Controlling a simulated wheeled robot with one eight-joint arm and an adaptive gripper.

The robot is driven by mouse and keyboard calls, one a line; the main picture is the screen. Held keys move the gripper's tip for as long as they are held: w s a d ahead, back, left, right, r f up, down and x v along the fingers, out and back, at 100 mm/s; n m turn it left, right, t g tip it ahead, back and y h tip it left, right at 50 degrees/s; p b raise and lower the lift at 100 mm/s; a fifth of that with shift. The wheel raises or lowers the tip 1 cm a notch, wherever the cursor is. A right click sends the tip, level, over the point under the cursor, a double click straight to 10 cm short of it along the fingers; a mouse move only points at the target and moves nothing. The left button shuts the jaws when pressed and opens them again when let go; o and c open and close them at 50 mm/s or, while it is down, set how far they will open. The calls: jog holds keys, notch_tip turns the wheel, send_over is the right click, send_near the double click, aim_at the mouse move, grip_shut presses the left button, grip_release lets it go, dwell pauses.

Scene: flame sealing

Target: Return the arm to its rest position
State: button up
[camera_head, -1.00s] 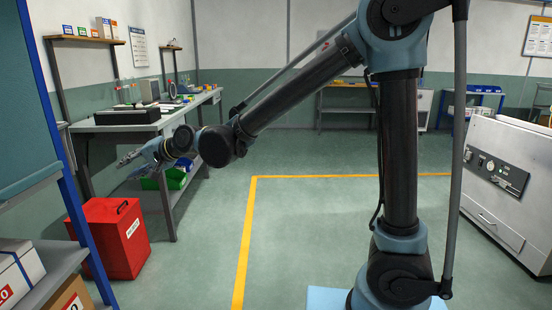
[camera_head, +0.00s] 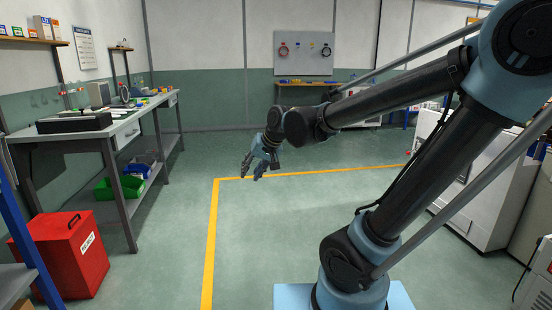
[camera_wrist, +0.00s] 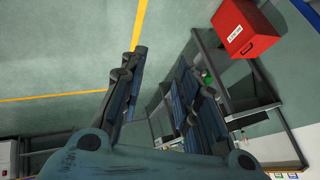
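My gripper (camera_head: 253,170) hangs pointing down over open floor in the middle of the head view, clear of the workbench. Its two fingers stand apart with nothing between them. The wrist view also shows my gripper (camera_wrist: 160,65) with its dark fingers spread and floor and bench parts visible in the gap. My arm reaches from its base at the lower right up to the right edge, then back left to the gripper.
A workbench (camera_head: 126,125) stands at left with green (camera_head: 118,188) and blue bins (camera_head: 137,170) on its lower shelf. A red box (camera_head: 72,255) is on the floor in front. White cabinets (camera_head: 470,190) stand at right. Yellow-lined floor between is clear.

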jog(key=s+d+f+g+h, duration=0.1)
jog(key=s+d+f, duration=0.3)
jog(key=d, duration=0.5)
jog(key=s+d+f+m+h, duration=0.1)
jog(key=s+d+f, duration=0.3)
jog(key=d, duration=0.5)
jog(key=s+d+f+g+h, duration=0.1)
jog(key=s+d+f+h, duration=0.2)
jog(key=s+d, duration=0.4)
jog(key=shift+s+d+f+m+g, duration=0.3)
jog(key=shift+s+d+f+m, duration=0.15)
jog(key=shift+d, duration=0.7)
